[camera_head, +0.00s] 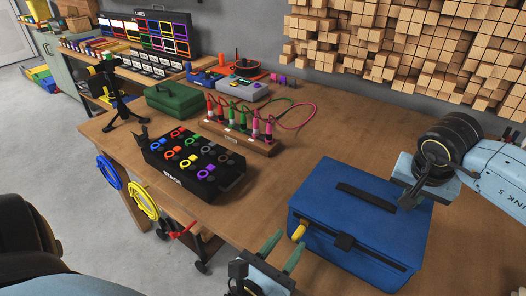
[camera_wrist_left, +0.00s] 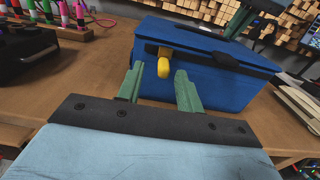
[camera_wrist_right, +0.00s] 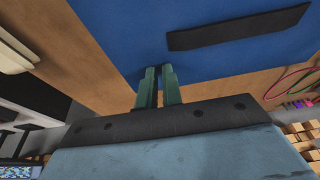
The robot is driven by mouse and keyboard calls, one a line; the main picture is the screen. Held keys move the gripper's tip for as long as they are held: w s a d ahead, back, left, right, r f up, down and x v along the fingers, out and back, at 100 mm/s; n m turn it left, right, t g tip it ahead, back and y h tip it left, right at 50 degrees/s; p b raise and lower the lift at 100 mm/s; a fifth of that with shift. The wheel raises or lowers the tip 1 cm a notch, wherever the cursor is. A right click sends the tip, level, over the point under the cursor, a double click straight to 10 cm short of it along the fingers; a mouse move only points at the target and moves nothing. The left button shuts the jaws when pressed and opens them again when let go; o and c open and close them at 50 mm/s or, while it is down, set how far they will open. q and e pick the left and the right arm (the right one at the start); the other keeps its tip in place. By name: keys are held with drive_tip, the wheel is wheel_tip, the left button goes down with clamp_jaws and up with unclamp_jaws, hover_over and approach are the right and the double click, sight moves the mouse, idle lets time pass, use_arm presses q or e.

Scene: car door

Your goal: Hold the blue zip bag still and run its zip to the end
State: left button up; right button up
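The blue zip bag (camera_head: 335,206) sits on the workbench at the lower right; its top and front also show in the left wrist view (camera_wrist_left: 205,75).
A black case with coloured rings (camera_head: 195,165) and a wooden rack of coloured plugs (camera_head: 238,136) stand left of the bag. A green box (camera_head: 172,100) lies behind. The workbench (camera_head: 330,115) is clear behind the bag. Wooden blocks (camera_head: 410,45) cover the wall.

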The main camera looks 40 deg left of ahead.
sight(292, 239)
use_arm(q)
drive_tip(key=w, duration=0.4)
drive_tip(key=d, duration=1.6)
drive_tip(key=shift+s, duration=0.1)
drive_tip(key=a, duration=1.5)
drive_tip(key=shift+a, duration=0.4)
drive_tip(key=s, duration=1.1)
drive_tip(key=a+f+n+g, duration=0.2)
drive_tip(key=a+f+n, duration=0.1)
drive_tip(key=f, duration=0.5)
drive_tip(key=a+f+n+g+y, duration=0.1)
drive_tip(key=a+f+n+g, duration=0.1)
drive_tip(key=f, duration=0.7)
drive_tip(key=n+g, duration=0.1)
drive_tip(key=n, duration=0.1)
drive_tip(key=shift+s+a+f+n+y, duration=0.25)
drive_tip(key=shift+s+a+n+y, duration=0.05)
drive_tip(key=shift+s+a, duration=0.1)
